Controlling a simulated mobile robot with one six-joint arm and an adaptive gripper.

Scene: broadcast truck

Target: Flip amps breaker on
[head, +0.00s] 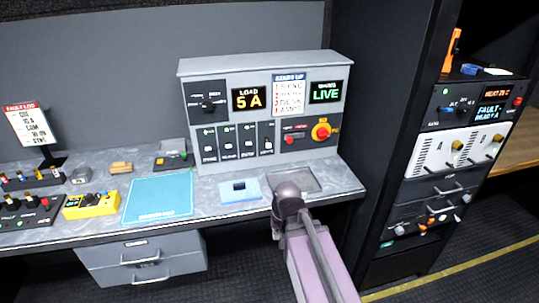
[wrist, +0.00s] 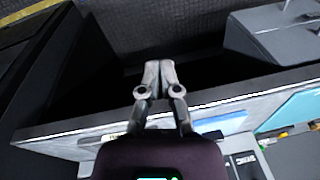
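A grey console panel (head: 265,105) stands at the back of the counter. Its lower left holds a row of several black breakers (head: 228,141), with small labels too small to read. The rightmost breaker (head: 266,138) has its pale lever lower than the others, and its top shows no clear green mark. I cannot tell for certain which one is amps. My gripper (wrist: 159,66) is shut and empty in the wrist view, its fingertips together above the floor beyond the counter edge. In the head view my arm covers the area before the counter, and the gripper is not distinct.
A startup card (head: 290,92), a LOAD 5 A display (head: 248,100) and a red-yellow knob (head: 321,131) are on the panel. A blue pad (head: 239,189) and a cyan mat (head: 158,199) lie on the counter. An equipment rack (head: 455,150) stands at right.

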